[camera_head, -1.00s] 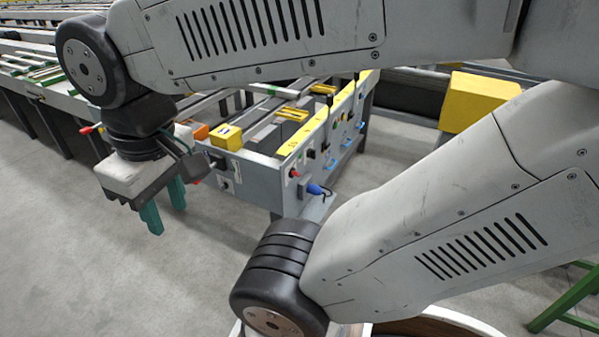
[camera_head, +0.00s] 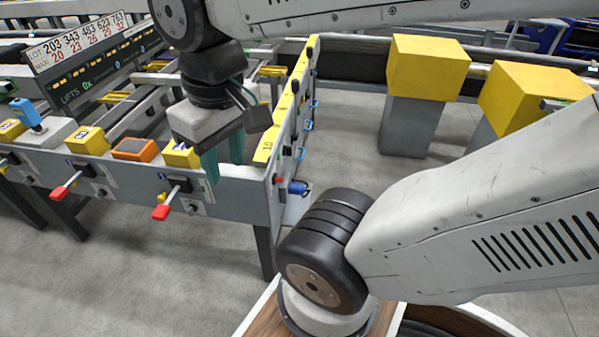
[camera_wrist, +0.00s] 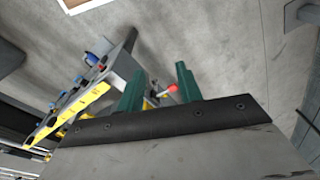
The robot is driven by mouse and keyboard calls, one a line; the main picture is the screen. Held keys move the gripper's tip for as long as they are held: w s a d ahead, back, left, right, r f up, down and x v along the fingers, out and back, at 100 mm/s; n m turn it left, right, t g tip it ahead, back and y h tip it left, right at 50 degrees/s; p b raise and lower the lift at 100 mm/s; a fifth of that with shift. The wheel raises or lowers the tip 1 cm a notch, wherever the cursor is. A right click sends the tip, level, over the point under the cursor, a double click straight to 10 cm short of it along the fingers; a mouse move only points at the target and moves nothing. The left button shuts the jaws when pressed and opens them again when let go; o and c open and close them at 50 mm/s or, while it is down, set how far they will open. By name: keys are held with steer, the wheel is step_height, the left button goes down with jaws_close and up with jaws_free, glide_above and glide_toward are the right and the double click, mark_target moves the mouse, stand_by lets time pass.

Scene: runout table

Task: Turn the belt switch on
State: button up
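I cannot tell which control is the belt switch. The control table (camera_head: 236,205) has a grey front panel with two red-tipped levers, one nearer my gripper (camera_head: 161,212) and one further left (camera_head: 60,191). On the right side panel, a small red knob (camera_head: 279,180) sits near the corner, beside a blue plug (camera_head: 299,188). My gripper (camera_head: 224,166) hangs at the table's right front corner, its two green fingers apart and empty. The wrist view also shows the spread fingers (camera_wrist: 159,92), with a red tip (camera_wrist: 172,87) between them in the picture.
Yellow boxes, an orange box (camera_head: 134,149) and a display board (camera_head: 90,55) stand along the table. Two yellow blocks on grey posts (camera_head: 428,68) (camera_head: 525,95) stand at the right. Floor is clear before the panel and between table and posts.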

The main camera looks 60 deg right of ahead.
steer(key=w+d+f+m+g+y, duration=0.3)
steer(key=w+d+f+m+y, duration=0.3)
steer(key=w, duration=0.3)
steer(key=m+t, duration=1.6)
steer(key=t, duration=0.3)
glide_toward(283, 180)
steer(key=w, duration=0.1)
steer(key=shift+y, duration=0.3)
steer(key=x, duration=0.8)
steer(key=shift+a, duration=0.15)
jaws_close()
